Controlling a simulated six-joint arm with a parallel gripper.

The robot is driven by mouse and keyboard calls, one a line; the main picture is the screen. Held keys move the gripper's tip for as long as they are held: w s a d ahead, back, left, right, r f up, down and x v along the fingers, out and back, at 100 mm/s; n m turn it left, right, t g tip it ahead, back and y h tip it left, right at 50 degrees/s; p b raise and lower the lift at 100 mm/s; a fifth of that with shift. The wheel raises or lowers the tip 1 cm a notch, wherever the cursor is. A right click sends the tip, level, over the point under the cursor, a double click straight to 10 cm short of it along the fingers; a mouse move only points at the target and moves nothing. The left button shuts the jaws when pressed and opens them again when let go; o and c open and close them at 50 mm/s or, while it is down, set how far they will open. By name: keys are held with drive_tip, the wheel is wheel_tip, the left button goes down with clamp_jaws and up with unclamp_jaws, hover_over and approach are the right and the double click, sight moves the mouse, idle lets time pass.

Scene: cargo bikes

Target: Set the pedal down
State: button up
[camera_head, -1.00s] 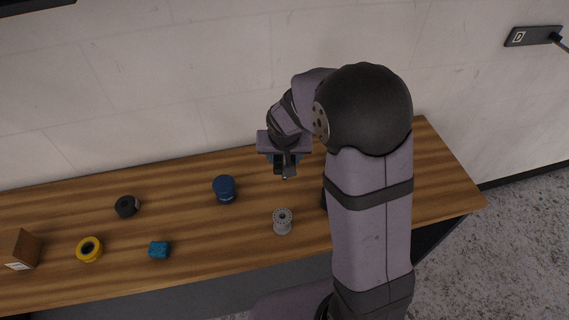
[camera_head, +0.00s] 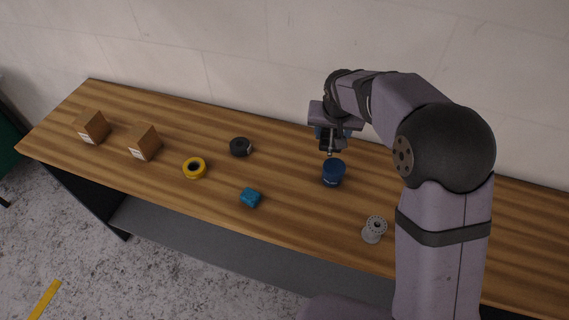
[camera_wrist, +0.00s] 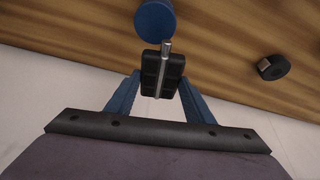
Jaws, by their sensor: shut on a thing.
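The pedal (camera_wrist: 161,74) is a black block with a metal axle sticking out toward the top of the wrist view. My gripper (camera_wrist: 160,80) is shut on it, with one blue finger on each side. In the head view my gripper (camera_head: 333,132) holds the pedal (camera_head: 327,143) above the back part of the wooden table (camera_head: 290,215), just behind a blue can (camera_head: 333,172). The arm hides part of the table's right side.
The blue can also shows close ahead of the axle in the wrist view (camera_wrist: 155,20). The back wall (camera_head: 270,60) is near.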

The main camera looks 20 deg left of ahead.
drive_tip(key=s+a+n+y+b, duration=0.1)
drive_tip(key=s+a+n, duration=0.2)
drive_tip(key=a, duration=1)
drive_tip(key=shift+g, duration=0.3)
drive_tip(key=shift+w+d+f+p, duration=0.1)
drive_tip(key=shift+f+p, duration=0.75)
drive_tip(key=shift+f, duration=1.5)
drive_tip(key=shift+w+f+p, duration=0.1)
drive_tip(key=shift+f+p, duration=0.75)
drive_tip(key=shift+f, duration=1.75)
drive_tip(key=shift+f, duration=0.1)
drive_tip(key=shift+f+b, duration=0.15)
drive_tip(key=shift+b, duration=0.15)
drive_tip(key=o, duration=1.1)
drive_tip(key=shift+o, duration=0.2)
drive_tip(key=shift+s, duration=0.1)
